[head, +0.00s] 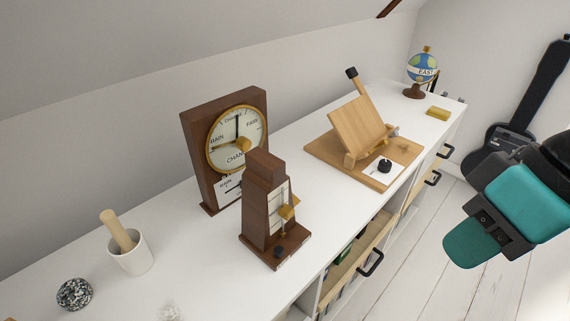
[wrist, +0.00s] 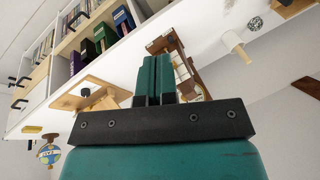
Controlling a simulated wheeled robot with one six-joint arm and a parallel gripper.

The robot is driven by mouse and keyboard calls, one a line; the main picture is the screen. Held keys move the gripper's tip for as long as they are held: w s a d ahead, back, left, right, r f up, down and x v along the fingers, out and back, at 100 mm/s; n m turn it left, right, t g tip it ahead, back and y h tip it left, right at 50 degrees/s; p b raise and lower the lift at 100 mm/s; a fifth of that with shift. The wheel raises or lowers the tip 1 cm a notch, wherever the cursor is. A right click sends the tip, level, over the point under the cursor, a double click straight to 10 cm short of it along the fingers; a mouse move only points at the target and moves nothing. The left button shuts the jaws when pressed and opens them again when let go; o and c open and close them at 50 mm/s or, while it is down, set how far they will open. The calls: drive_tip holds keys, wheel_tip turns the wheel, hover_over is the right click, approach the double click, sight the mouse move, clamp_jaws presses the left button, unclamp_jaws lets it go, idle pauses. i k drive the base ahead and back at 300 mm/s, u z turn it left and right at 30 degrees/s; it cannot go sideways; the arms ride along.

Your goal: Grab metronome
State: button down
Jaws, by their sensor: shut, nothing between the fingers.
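The metronome (head: 256,211) is a dark brown wooden tapered body on a wider base, with a pale scale and a brass weight. It stands upright on the white desk top, near its front edge, in the head view. In the wrist view the metronome (wrist: 166,42) shows inverted, partly hidden behind my fingers. My gripper (head: 469,245) is teal and black, off to the right in the head view, over the floor and well apart from the metronome. In the wrist view my gripper (wrist: 154,78) has its two fingers together, with nothing between them.
A brown barometer (head: 190,130) stands close behind the metronome. A mortar with pestle (head: 131,254) and a speckled ball (head: 74,294) are to its left. A wooden stand (head: 356,125), yellow block (head: 437,113) and globe (head: 422,68) are to its right. Drawer handles (head: 371,264) jut out below.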

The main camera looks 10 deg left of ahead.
sight(265, 176)
drive_tip(key=u, duration=0.45)
drive_tip(key=k, duration=1.15)
drive_tip(key=z, duration=0.3)
drive_tip(key=i, duration=1.55)
drive_tip(key=u, duration=1)
